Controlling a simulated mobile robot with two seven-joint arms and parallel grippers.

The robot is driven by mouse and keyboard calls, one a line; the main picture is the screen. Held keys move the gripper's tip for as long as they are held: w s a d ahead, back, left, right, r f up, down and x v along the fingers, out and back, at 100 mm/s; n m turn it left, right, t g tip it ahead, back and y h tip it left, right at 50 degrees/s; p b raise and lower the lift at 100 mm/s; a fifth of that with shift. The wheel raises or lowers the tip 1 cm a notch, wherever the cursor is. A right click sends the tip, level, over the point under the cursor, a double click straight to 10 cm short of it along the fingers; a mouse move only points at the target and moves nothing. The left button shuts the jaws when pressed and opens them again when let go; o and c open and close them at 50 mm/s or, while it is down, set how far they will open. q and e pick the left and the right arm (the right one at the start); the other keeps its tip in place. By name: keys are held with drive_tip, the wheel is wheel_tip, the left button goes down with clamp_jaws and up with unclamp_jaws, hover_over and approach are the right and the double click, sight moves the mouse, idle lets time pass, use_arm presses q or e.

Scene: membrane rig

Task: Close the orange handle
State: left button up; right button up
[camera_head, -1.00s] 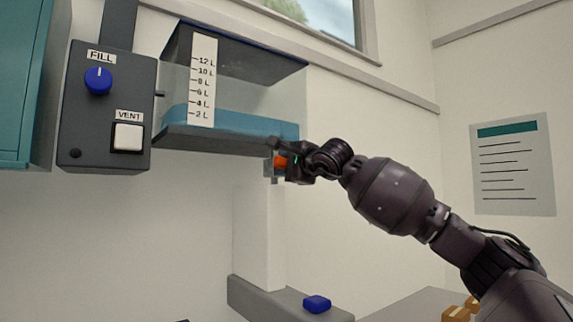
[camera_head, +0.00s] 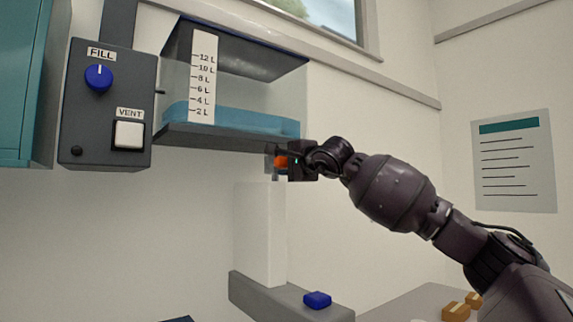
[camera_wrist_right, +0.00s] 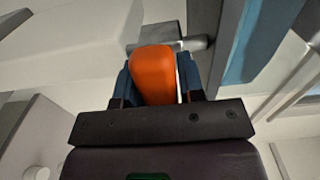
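The orange handle (camera_head: 281,161) sits on a small grey fitting under the right end of the clear tank (camera_head: 255,92). In the right wrist view the orange handle (camera_wrist_right: 153,74) stands between the two fingers of my right gripper (camera_wrist_right: 158,84), with a grey rod crossing behind it. The fingers look pressed close along both its sides. In the head view my right gripper (camera_head: 292,161) reaches the handle from the right and covers part of it. My left gripper is not in view.
A dark panel with a blue FILL knob (camera_head: 98,77) and a white VENT button (camera_head: 129,134) hangs left of the tank. Blue liquid lies low in the tank. A white block (camera_head: 258,235) stands below the handle. A blue object (camera_head: 317,299) lies on the grey ledge.

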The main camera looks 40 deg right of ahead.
drive_tip(key=o, duration=0.3)
